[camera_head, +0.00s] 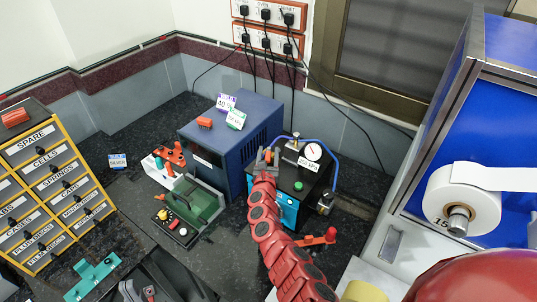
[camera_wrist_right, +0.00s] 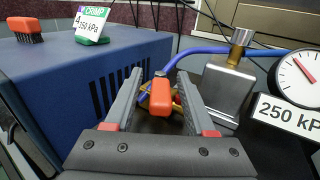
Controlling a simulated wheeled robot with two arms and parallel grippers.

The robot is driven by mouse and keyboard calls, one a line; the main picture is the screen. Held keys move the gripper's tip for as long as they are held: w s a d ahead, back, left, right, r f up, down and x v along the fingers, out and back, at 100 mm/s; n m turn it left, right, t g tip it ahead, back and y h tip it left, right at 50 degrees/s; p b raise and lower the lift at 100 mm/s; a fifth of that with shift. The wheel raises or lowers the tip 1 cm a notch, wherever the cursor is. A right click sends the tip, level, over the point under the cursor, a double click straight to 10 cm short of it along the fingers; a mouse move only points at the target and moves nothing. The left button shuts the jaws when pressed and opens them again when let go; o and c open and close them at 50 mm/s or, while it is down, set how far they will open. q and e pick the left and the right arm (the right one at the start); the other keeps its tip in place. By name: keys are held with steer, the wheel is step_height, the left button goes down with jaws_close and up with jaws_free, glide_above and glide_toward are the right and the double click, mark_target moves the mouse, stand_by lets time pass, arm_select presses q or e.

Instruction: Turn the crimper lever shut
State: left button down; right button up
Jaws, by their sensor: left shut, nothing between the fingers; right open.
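The black crimper unit (camera_head: 312,180) has a blue-green front, a green button, a round gauge and a 250 kPa label. An orange-red lever handle (camera_wrist_right: 161,96) stands on a brass fitting in the right wrist view. My right gripper (camera_wrist_right: 160,82) is open, with one finger on each side of this handle. It also shows at the crimper's back left in the head view (camera_head: 267,156); contact is not clear. My left gripper (camera_head: 140,291) is shut and empty at the bottom edge, partly cut off. A second red-handled lever (camera_head: 320,238) sticks out at the unit's lower right.
A blue cabinet (camera_head: 235,140) with label cards stands left of the crimper. A green fixture (camera_head: 195,203) is in front of it. A yellow drawer rack (camera_head: 50,180) is at left. A blue housing with a white roll (camera_head: 462,198) is at right. Blue tubing arches over the crimper.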

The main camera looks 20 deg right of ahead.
jaws_close()
steer(key=shift+a+f+m+g+h+b, duration=0.15)
steer(key=shift+f+m+g+h+b, duration=0.2)
steer(key=shift+m+h+b, duration=0.5)
steer(key=m+g+h+b, duration=0.1)
steer(key=b, duration=0.2)
steer(key=m+g+h+b, duration=0.1)
steer(key=g+h+b, duration=0.1)
steer(key=b, duration=0.2)
steer(key=m+g+h+b, duration=0.1)
steer(key=m+h+b, duration=0.1)
steer(key=b, duration=0.2)
steer(key=shift+w+a, duration=0.25)
steer(key=shift+w, duration=0.05)
steer(key=shift+r+m+g+h+b, duration=0.25)
steer(key=shift+g+h+b, duration=0.2)
steer(key=shift+g+b, duration=0.15)
jaws_free()
